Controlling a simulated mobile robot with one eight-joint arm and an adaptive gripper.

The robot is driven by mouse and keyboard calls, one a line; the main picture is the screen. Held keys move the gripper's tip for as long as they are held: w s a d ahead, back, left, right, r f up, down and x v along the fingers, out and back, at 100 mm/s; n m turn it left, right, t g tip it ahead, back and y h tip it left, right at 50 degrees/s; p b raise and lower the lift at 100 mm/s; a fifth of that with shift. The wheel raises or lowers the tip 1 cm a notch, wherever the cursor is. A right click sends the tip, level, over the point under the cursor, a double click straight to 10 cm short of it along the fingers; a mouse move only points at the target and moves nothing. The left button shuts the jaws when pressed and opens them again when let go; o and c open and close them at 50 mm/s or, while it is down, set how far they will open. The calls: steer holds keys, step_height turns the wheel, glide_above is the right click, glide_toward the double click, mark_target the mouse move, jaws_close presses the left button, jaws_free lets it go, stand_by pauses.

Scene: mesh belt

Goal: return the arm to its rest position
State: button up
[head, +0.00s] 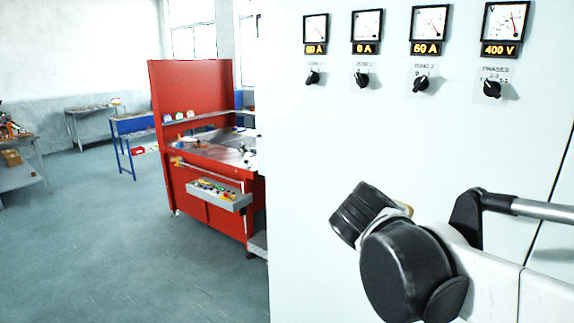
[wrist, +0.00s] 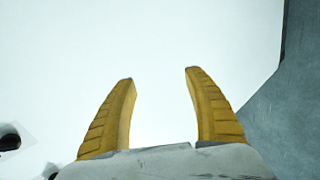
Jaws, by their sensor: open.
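My gripper (wrist: 158,75) shows in the wrist view with two yellow ribbed fingers. The fingers stand apart and nothing is between them. Behind them is a plain pale surface, and a grey area lies at the right of that view. In the head view, black and white links of my arm show at the lower right in front of the pale cabinet (head: 330,145).
A blue table (head: 130,128) and a grey bench (head: 22,170) stand further left. The floor (head: 120,240) at left is clear.

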steer(key=s+a+f+m+y+b, duration=0.1)
steer(key=s+f+b, duration=0.4)
steer(key=f, duration=0.6)
steer(key=s+a+f+m+g+y+b, duration=0.1)
steer(key=s+f+m+y+b, duration=0.2)
steer(key=f, duration=0.8)
steer(key=s+a+f+m+g+y+b, duration=0.1)
steer(key=s+a+f+m+y+b, duration=0.1)
steer(key=s+f+m+b, duration=0.3)
steer(key=s+f+b, duration=0.3)
steer(key=s+f, duration=0.1)
steer(key=f, duration=0.2)
steer(key=shift+s+y, duration=0.3)
steer(key=shift+y, duration=0.1)
